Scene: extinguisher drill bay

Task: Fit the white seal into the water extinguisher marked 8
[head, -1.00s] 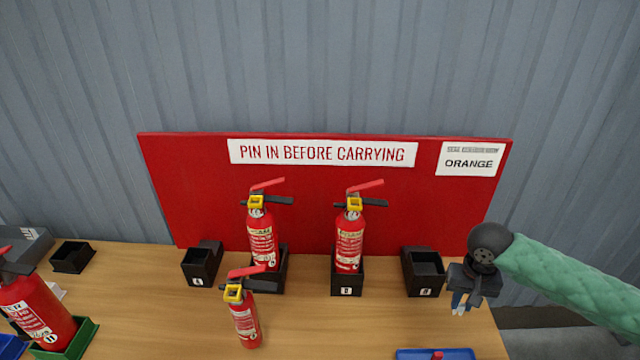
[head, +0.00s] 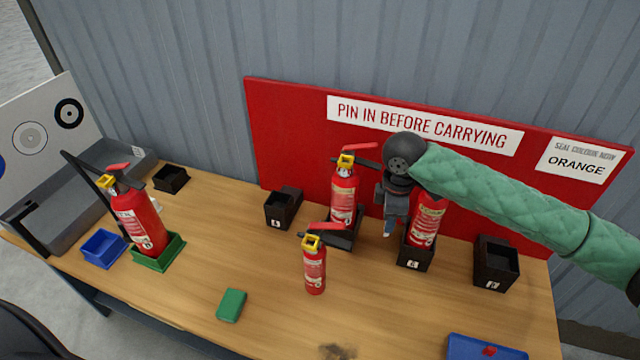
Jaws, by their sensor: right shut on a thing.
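My right gripper (head: 392,212) hangs pointing down between the two rear extinguishers. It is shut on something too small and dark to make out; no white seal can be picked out. My left gripper is not in view. Red extinguishers stand on the bench: one in a green tray (head: 140,222) at left, one free-standing in front (head: 314,268), one at rear centre in a black holder (head: 343,195), and one at rear right (head: 427,222), partly hidden by my right arm. Their numbers are too small to read now, so I cannot tell which is 8.
Empty black holders (head: 284,210) (head: 496,265) flank the rear extinguishers. A blue bin (head: 103,248), a green block (head: 231,305) and a blue tray (head: 470,347) with a small red thing lie on the wooden bench. The red board's sign (head: 576,165) reads ORANGE. The bench's front middle is mostly clear.

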